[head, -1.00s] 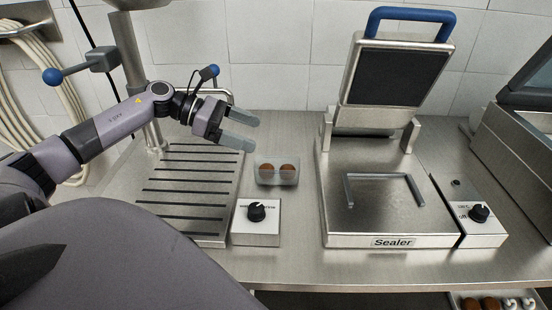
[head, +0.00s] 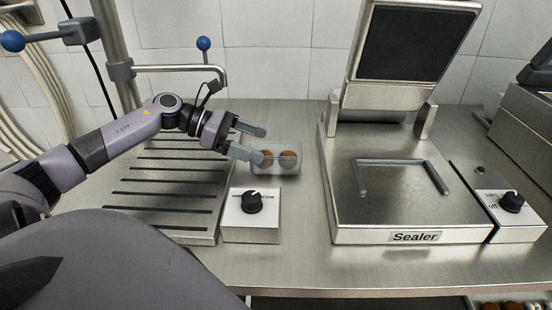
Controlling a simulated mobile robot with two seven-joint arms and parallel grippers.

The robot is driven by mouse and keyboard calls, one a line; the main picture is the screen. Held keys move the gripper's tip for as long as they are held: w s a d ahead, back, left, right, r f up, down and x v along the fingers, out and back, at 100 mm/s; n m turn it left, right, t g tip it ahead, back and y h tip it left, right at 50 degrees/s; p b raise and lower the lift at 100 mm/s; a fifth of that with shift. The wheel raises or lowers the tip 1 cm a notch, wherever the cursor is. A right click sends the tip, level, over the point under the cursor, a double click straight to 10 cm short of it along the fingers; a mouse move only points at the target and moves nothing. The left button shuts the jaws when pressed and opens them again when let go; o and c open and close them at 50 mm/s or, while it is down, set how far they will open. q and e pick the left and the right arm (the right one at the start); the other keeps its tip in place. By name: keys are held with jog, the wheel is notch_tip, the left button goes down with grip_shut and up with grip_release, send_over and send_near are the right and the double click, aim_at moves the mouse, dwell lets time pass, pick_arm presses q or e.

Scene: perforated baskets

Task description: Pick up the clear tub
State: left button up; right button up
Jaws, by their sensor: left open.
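The clear tub (head: 289,166) sits on the steel counter between the slatted drain tray and the sealer. It holds two round brown items. My left gripper (head: 258,144) is open, its two grey fingers pointing right toward the tub. In the picture, the lower fingertip overlaps the tub's left end, and the upper finger lies just above and behind its rim. I cannot tell whether the fingers touch the tub. My right gripper is not in view.
A white control box with a black knob (head: 253,202) stands just in front of the tub. The sealer (head: 405,215) stands open to the right, with a second knob box (head: 511,203) beside it. The slatted drain tray (head: 165,205) lies under my left arm. Bare counter lies between tub and sealer.

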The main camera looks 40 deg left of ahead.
aim_at(270, 148)
pick_arm(q)
jog(key=p+x, duration=0.1)
jog(key=x, duration=0.2)
jog(key=shift+w+d, duration=0.1)
jog(key=shift+d, duration=0.35)
jog(key=shift+w+d+f, duration=0.35)
jog(key=shift+d, duration=0.1)
jog(key=c, duration=1)
